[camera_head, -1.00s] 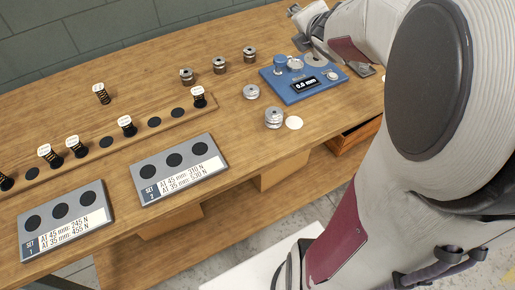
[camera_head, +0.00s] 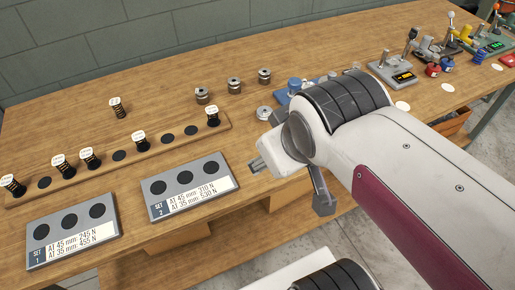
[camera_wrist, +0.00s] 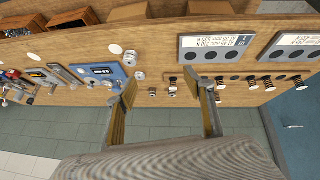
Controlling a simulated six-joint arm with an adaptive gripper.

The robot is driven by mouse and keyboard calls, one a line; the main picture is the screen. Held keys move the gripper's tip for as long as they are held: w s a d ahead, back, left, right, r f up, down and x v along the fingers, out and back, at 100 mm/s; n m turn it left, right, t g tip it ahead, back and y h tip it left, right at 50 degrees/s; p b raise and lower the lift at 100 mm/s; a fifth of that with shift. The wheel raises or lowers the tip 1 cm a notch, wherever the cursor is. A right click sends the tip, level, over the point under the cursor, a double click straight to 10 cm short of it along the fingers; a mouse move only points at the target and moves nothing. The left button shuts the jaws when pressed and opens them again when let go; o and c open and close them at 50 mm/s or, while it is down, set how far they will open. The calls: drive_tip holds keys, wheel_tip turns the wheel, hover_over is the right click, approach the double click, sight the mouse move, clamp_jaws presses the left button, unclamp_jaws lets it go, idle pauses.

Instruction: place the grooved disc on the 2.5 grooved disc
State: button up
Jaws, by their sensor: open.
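Three grey metal grooved discs (camera_head: 234,84) stand in a row at the back of the table in the head view. A lower metal disc (camera_head: 264,112) sits nearer, beside my arm. The wrist view shows a metal grooved disc (camera_wrist: 130,58) next to a flat white disc (camera_wrist: 116,49), and a smaller metal disc (camera_wrist: 140,75) by the blue device. I cannot read a 2.5 marking on any disc. My gripper (camera_wrist: 168,90) is open and empty, above the table, its fingers wide apart. My arm hides part of the table's front in the head view.
A wooden rack (camera_head: 107,160) holds several capped springs; another spring (camera_head: 117,108) stands behind it. Two grey set plates (camera_head: 72,229) (camera_head: 190,187) lie at the front. The blue device (camera_wrist: 100,72) is partly hidden by my arm in the head view. More devices (camera_head: 395,70) stand rightward.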

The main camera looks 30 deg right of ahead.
drive_tip(key=shift+m+g+y, duration=0.4)
drive_tip(key=shift+m+y, duration=0.2)
drive_tip(key=shift+m, duration=0.1)
drive_tip(key=s+a, duration=0.1)
drive_tip(key=s+a+f, duration=0.1)
drive_tip(key=s+a, duration=0.1)
drive_tip(key=shift+a, duration=0.1)
idle(0.6)
